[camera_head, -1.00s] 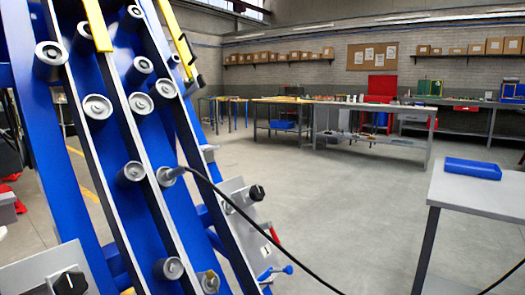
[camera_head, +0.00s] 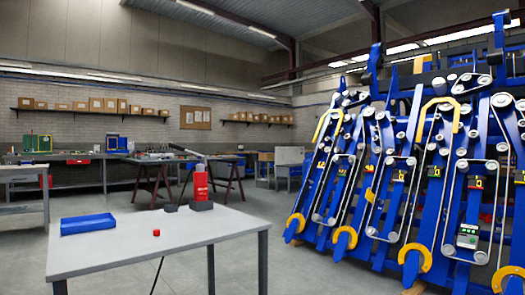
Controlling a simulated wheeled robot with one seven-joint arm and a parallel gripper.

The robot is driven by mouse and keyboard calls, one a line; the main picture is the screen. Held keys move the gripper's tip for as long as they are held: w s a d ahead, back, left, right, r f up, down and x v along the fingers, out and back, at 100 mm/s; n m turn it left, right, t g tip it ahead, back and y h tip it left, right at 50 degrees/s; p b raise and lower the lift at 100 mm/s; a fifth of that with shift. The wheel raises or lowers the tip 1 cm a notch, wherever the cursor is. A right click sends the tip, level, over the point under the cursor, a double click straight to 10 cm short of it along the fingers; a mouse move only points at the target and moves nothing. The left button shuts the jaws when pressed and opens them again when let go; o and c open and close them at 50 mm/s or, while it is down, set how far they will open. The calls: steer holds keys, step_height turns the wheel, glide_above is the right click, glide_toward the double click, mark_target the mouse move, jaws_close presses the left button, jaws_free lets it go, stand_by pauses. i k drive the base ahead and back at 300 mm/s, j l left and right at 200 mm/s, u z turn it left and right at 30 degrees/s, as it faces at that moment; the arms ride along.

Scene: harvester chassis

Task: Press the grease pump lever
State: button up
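A red grease pump (camera_head: 201,183) stands upright on a grey table (camera_head: 180,243), on a dark base. A dark lever (camera_head: 187,149) sticks out from its top, slanting up to the left. The lever overlaps the dark benches behind, so its outer end is hard to make out. My gripper is not in view.
A blue tray (camera_head: 88,224) and a small red cap (camera_head: 156,233) lie on the same table. A dark hose (camera_head: 157,276) hangs below its front edge. Blue harvester chassis (camera_head: 425,170) fill the right side. Grey floor lies open between table and chassis.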

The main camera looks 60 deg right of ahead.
mark_target(177, 147)
steer(key=z, duration=1.6)
steer(key=i+l, duration=0.2)
steer(key=i, duration=0.15)
steer(key=i+l, duration=0.2)
steer(key=i, duration=0.1)
